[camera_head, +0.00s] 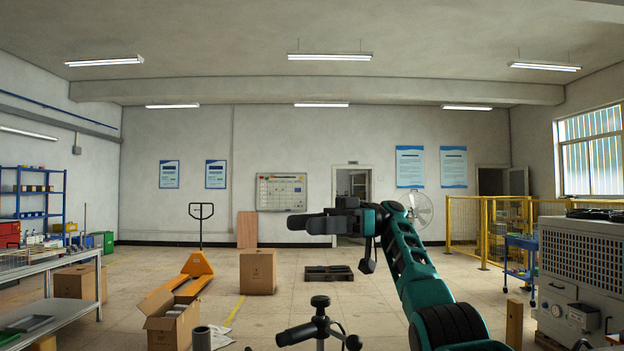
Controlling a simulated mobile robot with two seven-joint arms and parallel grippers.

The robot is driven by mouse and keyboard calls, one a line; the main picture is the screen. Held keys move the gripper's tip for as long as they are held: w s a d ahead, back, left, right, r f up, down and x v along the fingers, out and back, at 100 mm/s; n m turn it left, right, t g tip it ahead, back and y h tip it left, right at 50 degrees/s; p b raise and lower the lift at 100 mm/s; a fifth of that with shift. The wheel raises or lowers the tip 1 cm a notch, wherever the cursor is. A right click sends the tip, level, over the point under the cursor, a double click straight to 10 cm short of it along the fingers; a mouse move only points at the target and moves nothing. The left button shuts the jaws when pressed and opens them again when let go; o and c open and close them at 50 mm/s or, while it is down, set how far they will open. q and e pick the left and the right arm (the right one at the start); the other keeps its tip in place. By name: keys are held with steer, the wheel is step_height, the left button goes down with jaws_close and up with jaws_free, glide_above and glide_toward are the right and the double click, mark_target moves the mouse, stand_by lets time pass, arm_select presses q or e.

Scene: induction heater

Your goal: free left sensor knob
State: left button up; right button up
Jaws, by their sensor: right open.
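My right arm reaches up from the lower right, and its gripper (308,223) points left in mid-air at the middle of the picture. Its dark fingers are open, with nothing seen between them. Below it, at the bottom edge, stands a black stand-like device (320,327) with a round knob on top (320,301) and black parts sticking out to both sides. The gripper is well above this device in the picture and apart from it. I cannot tell which part is the left sensor knob. The lower part of the device is cut off. My left gripper is not in view.
A grey machine (580,262) stands at the right, near a yellow fence (462,222). An open carton (172,325), an orange pallet jack (196,266), a closed carton (258,271) and a workbench (62,322) are at the left. The middle floor is mostly clear.

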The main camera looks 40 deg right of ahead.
step_height(320, 180, up, 7)
steer(key=p, duration=0.2)
steer(key=shift+f, duration=0.15)
